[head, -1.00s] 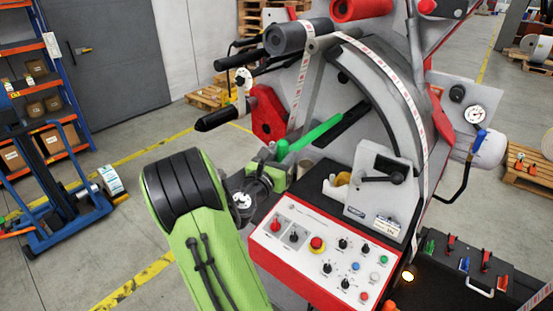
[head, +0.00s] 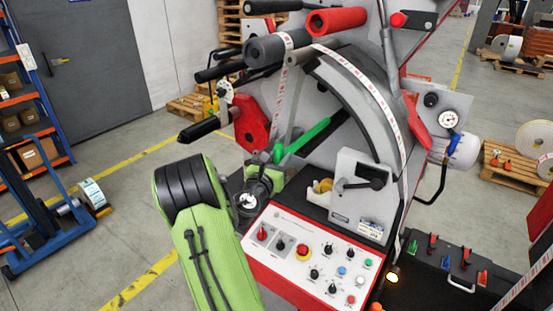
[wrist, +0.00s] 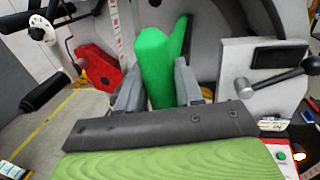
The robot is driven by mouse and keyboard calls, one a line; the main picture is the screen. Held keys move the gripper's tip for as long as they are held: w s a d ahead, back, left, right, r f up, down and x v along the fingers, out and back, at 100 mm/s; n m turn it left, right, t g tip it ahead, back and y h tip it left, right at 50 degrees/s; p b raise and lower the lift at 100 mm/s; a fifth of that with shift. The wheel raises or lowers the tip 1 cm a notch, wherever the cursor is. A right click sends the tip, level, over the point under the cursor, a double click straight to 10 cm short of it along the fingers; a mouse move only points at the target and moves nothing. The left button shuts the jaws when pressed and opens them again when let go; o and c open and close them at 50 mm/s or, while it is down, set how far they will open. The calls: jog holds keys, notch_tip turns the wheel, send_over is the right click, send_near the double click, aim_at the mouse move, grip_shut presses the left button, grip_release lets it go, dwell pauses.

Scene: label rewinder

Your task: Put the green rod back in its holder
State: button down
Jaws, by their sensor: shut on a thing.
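The green rod (head: 303,137) is held at its near end, with its far end pointing up and right toward the grey side plate of the machine (head: 385,118). In the wrist view the rod (wrist: 156,66) stands up between the fingers of my gripper (wrist: 158,92), which is shut on it. In the head view my gripper (head: 277,163) is small and partly hidden by my own arm. A dark slot or bar shows on the side plate by the rod's far end. I cannot tell which part is the holder, or whether the rod touches the plate.
A red hexagonal part (head: 250,122) and a black-handled bar (head: 199,130) stand left of the rod. A grey block with a black lever (head: 362,184) is to the right. A control panel (head: 308,260) lies below.

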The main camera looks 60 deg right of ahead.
jog(key=shift+d, duration=0.25)
jog(key=shift+f, duration=0.1)
jog(key=shift+f+b, duration=0.35)
jog(key=shift+f, duration=0.2)
jog(key=shift+f, duration=0.15)
jog(key=shift+f, duration=0.2)
jog(key=c, duration=0.6)
grip_release()
jog(key=shift+c, duration=0.2)
